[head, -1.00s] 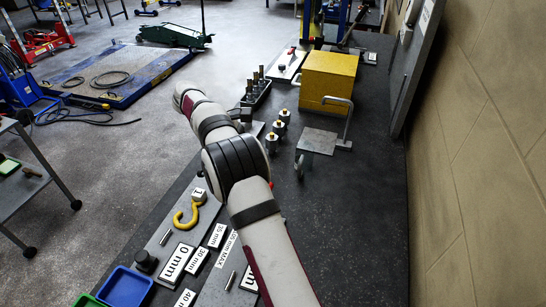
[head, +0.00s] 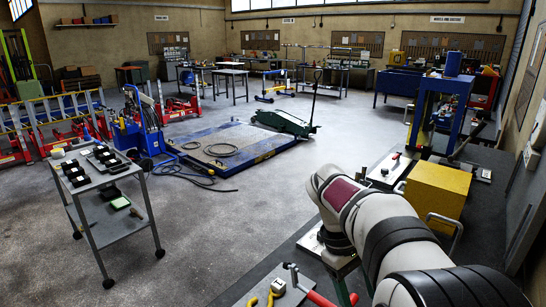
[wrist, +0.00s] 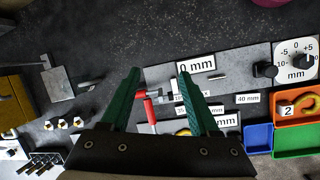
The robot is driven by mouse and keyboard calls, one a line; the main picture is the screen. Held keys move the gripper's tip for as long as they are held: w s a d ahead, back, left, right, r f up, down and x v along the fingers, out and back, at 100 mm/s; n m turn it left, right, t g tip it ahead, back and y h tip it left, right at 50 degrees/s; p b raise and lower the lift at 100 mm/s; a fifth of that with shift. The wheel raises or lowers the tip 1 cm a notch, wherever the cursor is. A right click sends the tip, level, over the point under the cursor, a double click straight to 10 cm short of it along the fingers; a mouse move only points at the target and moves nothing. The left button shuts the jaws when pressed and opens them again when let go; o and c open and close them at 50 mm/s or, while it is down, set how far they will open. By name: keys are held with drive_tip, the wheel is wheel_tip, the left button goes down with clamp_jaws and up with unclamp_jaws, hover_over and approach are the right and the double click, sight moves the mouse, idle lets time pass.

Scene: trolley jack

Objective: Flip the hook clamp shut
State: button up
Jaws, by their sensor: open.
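The hook clamp, with a red handle (wrist: 141,95) and grey metal parts, shows between my fingers in the wrist view. A second red arm (wrist: 151,115) runs down from it. Whether its hook is engaged cannot be told. My gripper (wrist: 158,75) is open, its two green fingers spread to either side of the clamp, with nothing held. The gap in height between fingers and clamp is unclear. In the head view a red handle (head: 320,299) shows at the bottom edge, next to my gripper's green fingers (head: 347,285), partly cut off.
A "0 mm" plate (wrist: 196,64) lies beyond the clamp. Blue (wrist: 258,138), green (wrist: 296,140) and orange (wrist: 293,110) trays stand at right in the wrist view. At left are a grey plate (wrist: 58,84) and brass-topped posts (wrist: 62,123). A yellow block (head: 436,193) stands farther along the bench.

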drive_tip(key=s+a+f+m+t+y, duration=0.1)
drive_tip(key=s+a+f+m+y, duration=0.15)
drive_tip(key=s+a+m, duration=0.6)
drive_tip(key=s+a+f+m+t+y, duration=0.1)
drive_tip(key=s+a+m+y, duration=0.15)
drive_tip(key=s, duration=1.15)
drive_tip(key=w+d+r+n+h, duration=0.15)
drive_tip(key=w+n, duration=0.25)
drive_tip(key=w, duration=0.5)
drive_tip(key=w+d+r+n, duration=0.1)
drive_tip(key=w+r+n, duration=0.15)
drive_tip(key=w, duration=0.55)
drive_tip(key=n+t+h, duration=0.2)
drive_tip(key=n, duration=0.7)
approach(322, 300)
drive_tip(key=shift+m, duration=0.35)
drive_tip(key=x, duration=0.8)
drive_tip(key=shift+f, duration=0.25)
drive_tip(key=shift+w+d+f, duration=0.1)
drive_tip(key=shift+d+f, duration=0.05)
drive_tip(key=shift+f, duration=0.2)
clamp_jaws()
